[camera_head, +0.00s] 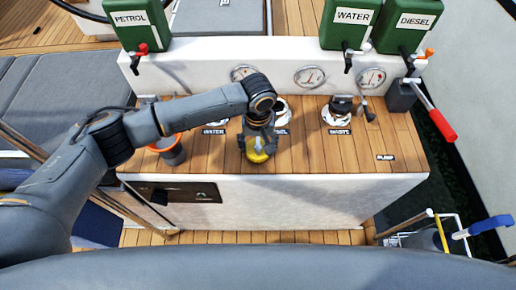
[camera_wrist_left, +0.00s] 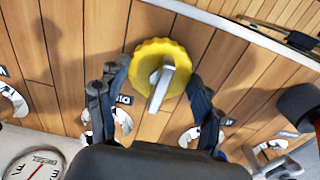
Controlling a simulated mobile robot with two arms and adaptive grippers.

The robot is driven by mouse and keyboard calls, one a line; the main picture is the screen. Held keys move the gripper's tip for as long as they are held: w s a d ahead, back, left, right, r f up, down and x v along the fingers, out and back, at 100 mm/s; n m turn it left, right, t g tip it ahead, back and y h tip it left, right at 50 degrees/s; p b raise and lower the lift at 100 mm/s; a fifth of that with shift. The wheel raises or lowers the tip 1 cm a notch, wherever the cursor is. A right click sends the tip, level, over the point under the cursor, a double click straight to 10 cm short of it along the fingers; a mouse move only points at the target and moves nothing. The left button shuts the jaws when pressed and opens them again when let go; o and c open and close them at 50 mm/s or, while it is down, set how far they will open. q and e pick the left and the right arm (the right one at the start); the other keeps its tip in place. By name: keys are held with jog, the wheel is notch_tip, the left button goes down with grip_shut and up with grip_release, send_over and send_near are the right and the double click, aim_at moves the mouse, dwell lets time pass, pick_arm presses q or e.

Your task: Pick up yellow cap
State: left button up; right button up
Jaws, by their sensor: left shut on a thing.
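The yellow cap (camera_head: 258,156) has a scalloped rim and is over the front part of the wooden counter top (camera_head: 390,140). My left gripper (camera_head: 258,143) comes down on it from above. In the left wrist view the yellow cap (camera_wrist_left: 172,50) shows between the fingertips, with a grey bar handle across its middle. My left gripper (camera_wrist_left: 160,88) is shut on that handle or cap; exactly where the tips touch is hard to see. I cannot tell whether the cap is clear of the wood. My right gripper is not in view.
A dark cup with an orange rim (camera_head: 168,150) stands left of the gripper. A black-handled fitting (camera_head: 340,108) is to the right. Green petrol (camera_head: 140,22), water (camera_head: 350,22) and diesel (camera_head: 404,26) cans stand behind, above gauges. A red-handled lever (camera_head: 440,122) juts out at right.

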aim_at(258, 142)
pick_arm(q)
jog(key=shift+r, duration=0.1)
jog(key=shift+r, duration=0.25)
notch_tip(258, 142, up, 2)
jog(key=shift+r+b, duration=0.15)
jog(key=shift+b, duration=0.15)
jog(key=s+r+p, duration=0.5)
jog(key=s+r, duration=0.8)
jog(key=s, duration=0.1)
jog(key=shift+p, duration=0.35)
